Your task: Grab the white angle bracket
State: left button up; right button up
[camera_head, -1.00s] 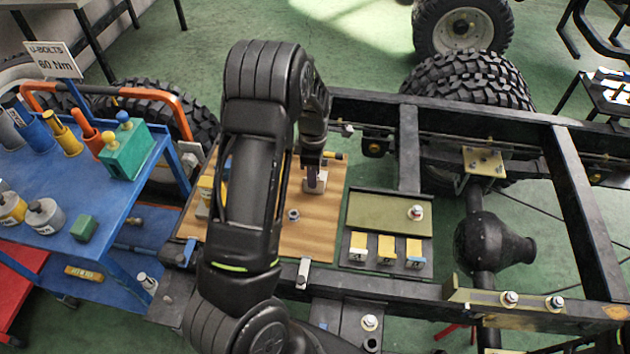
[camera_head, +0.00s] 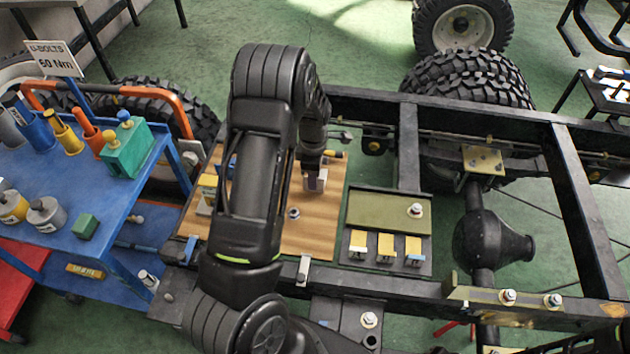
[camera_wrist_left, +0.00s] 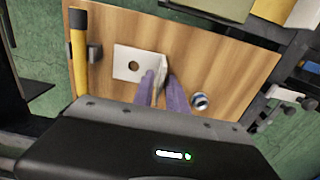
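The white angle bracket (camera_wrist_left: 128,64) lies on the wooden board (camera_wrist_left: 215,50) in the left wrist view. Its flat plate has a round hole, and its other leg stands up. My left gripper (camera_wrist_left: 161,84) has its purple fingers on both sides of the upright leg. The fingertips are close to the leg, but I cannot tell whether they press on it. In the head view the bracket (camera_head: 311,184) shows below my left gripper (camera_head: 316,174), partly hidden by it. My right gripper is not in view.
A nut (camera_wrist_left: 200,101) lies right of the fingers. A yellow-handled tool (camera_wrist_left: 79,45) lies to the left. In the head view, a tray (camera_head: 388,212) with yellow-topped blocks sits right of the board. Dark chassis rails (camera_head: 410,150) surround the area. A blue cart (camera_head: 60,195) stands left.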

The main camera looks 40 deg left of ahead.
pick_arm(q)
grip_shut()
dwell(1.1)
